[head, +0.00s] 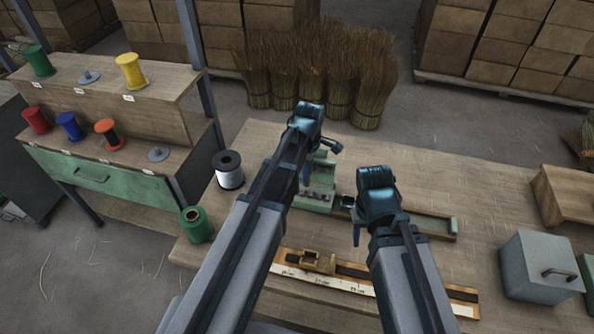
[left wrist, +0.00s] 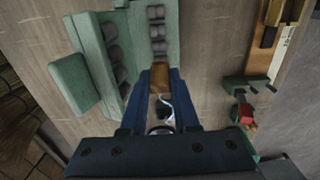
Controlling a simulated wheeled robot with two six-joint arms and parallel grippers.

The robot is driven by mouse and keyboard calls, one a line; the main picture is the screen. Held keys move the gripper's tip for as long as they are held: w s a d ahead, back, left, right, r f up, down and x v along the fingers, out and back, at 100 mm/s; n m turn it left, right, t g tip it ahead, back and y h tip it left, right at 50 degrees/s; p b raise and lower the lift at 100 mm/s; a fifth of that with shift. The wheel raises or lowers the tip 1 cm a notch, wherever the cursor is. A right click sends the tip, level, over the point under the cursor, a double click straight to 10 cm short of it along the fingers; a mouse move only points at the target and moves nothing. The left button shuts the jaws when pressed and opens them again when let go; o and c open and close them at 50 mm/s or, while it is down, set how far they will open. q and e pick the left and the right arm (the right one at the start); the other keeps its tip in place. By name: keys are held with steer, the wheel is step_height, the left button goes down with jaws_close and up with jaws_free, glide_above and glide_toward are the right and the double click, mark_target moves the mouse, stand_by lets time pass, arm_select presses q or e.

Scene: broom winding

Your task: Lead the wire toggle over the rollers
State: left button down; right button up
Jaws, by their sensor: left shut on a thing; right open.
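The green roller stand (head: 318,190) is on the bench, partly hidden behind my left arm. In the left wrist view its grey rollers (left wrist: 156,30) sit in green frames, with another row to the left (left wrist: 115,55). My left gripper (head: 306,176) is over the stand, fingers down. In the left wrist view it is shut on the brown wire toggle (left wrist: 161,77), just below the rollers in the picture. Pale wire (left wrist: 166,103) shows between the fingers. My right gripper (head: 356,236) is open and empty, right of the stand; its fingertips are hard to make out.
A white wire spool (head: 228,168) and a green spool (head: 195,224) stand at the bench's left. A ruler board with a brass stop (head: 318,263) lies in front. A long tray (head: 432,226) extends right of the stand. A grey box (head: 540,266) is at far right.

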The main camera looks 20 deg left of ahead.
arm_select(q)
steer(key=d, duration=1.2)
steer(key=shift+d, duration=0.3)
